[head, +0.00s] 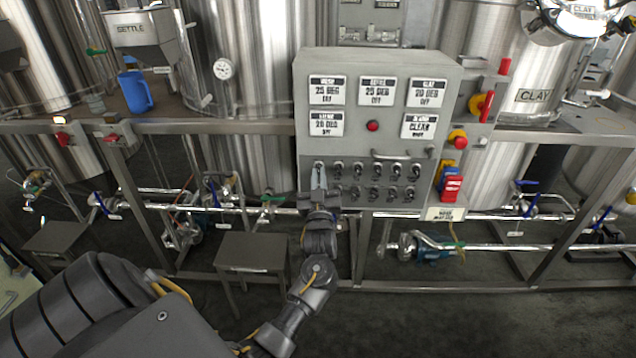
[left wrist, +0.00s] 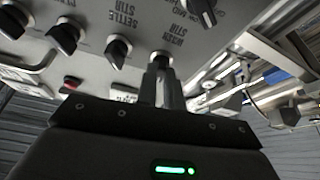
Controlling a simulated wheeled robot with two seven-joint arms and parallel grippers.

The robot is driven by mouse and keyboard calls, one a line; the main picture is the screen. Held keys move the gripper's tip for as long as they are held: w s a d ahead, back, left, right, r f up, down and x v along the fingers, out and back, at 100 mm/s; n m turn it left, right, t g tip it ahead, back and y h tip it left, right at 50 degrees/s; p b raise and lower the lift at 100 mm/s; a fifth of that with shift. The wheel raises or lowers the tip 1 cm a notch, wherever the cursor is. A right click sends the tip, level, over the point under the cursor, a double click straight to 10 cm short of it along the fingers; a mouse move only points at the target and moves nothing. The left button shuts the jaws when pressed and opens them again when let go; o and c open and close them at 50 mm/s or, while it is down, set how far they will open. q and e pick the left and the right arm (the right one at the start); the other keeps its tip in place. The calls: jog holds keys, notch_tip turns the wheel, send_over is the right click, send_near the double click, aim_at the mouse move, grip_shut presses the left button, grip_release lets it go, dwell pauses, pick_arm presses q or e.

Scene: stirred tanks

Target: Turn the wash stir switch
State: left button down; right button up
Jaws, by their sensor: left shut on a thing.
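The wash stir switch (left wrist: 161,57) is a dark knob on the grey control panel (head: 378,62), under a label that reads WASH STIR in the left wrist view. My left gripper (left wrist: 160,74) is shut on it, and the fingers cover most of the knob. The switch's pointer direction cannot be told. My right gripper is in neither view.
The settle stir knob (left wrist: 118,50) sits close beside the left gripper. Several other knobs fill the two rows. A red emergency button (head: 457,139) is at the panel's right. Steel pipes (head: 480,216) and a frame rail (head: 200,127) run nearby; a small grey stand (head: 250,255) is below left.

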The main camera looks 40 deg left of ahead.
pick_arm(q)
jog(key=shift+n+g+y+b, duration=0.3)
jog(key=shift+n+g+y, duration=0.15)
jog(key=shift+n, duration=0.75)
jog(key=shift+d+n+g+y, duration=0.1)
jog(key=shift+n+g+y, duration=0.3)
jog(key=shift+n, duration=0.5)
jog(key=shift+w+n+g+b, duration=0.1)
jog(key=shift+n+g+b, duration=0.35)
jog(key=shift+n, duration=0.45)
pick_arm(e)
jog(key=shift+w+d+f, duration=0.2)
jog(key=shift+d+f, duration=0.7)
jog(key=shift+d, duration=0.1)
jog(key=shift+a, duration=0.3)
pick_arm(q)
jog(key=c, duration=1.5)
grip_release()
jog(key=shift+r, duration=0.1)
